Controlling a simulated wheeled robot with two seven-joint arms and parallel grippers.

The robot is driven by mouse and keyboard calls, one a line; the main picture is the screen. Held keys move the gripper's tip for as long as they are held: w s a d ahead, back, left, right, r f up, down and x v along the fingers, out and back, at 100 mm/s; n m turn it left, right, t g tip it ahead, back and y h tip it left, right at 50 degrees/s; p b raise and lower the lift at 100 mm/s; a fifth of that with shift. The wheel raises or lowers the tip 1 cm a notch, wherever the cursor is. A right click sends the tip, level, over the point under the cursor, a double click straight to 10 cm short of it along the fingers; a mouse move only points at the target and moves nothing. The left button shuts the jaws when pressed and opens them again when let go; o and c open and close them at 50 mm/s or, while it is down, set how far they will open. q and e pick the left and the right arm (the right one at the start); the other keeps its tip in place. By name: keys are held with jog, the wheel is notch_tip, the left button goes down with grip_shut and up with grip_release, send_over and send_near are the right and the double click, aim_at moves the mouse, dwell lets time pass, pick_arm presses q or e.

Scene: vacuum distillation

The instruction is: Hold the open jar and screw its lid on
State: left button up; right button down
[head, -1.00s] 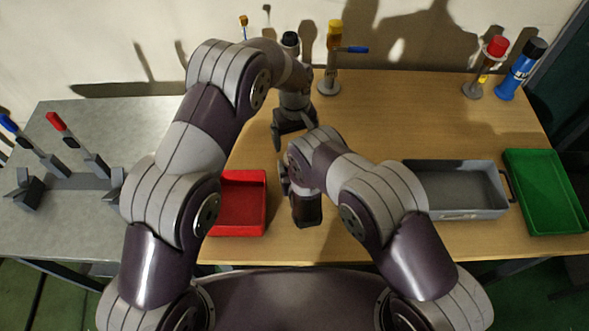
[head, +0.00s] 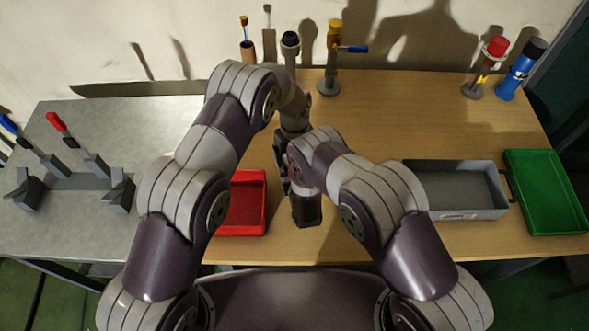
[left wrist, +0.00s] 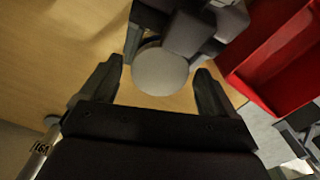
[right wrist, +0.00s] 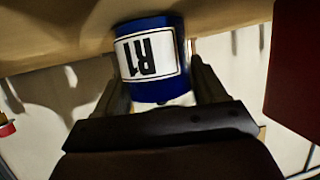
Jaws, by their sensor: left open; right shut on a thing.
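The jar (right wrist: 152,70) is blue with a white "R1" label. My right gripper (right wrist: 160,66) is shut on it, a finger on each side, and it appears upside down in the right wrist view. A pale part (right wrist: 180,100) shows at its end nearest the wrist. In the left wrist view a pale round disc (left wrist: 160,72) faces the camera beside the dark right gripper; I cannot tell if it is the lid or the jar's top. My left gripper (left wrist: 159,67) is open, its fingers on either side of the disc, apart from it. My arms hide the jar in the head view.
A red tray (head: 246,202) lies just left of the grippers. A grey bin (head: 465,190) and a green tray (head: 548,190) are at the right. Capped stands (head: 328,75) and a blue bottle (head: 517,75) stand along the back.

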pick_arm(q)
jog(key=shift+f, duration=0.1)
jog(key=c, duration=1.1)
jog(key=m, duration=0.7)
jog(key=o, duration=1.1)
jog(key=shift+o, duration=0.2)
jog(key=shift+r, duration=2.25)
jog(key=shift+c, duration=0.2)
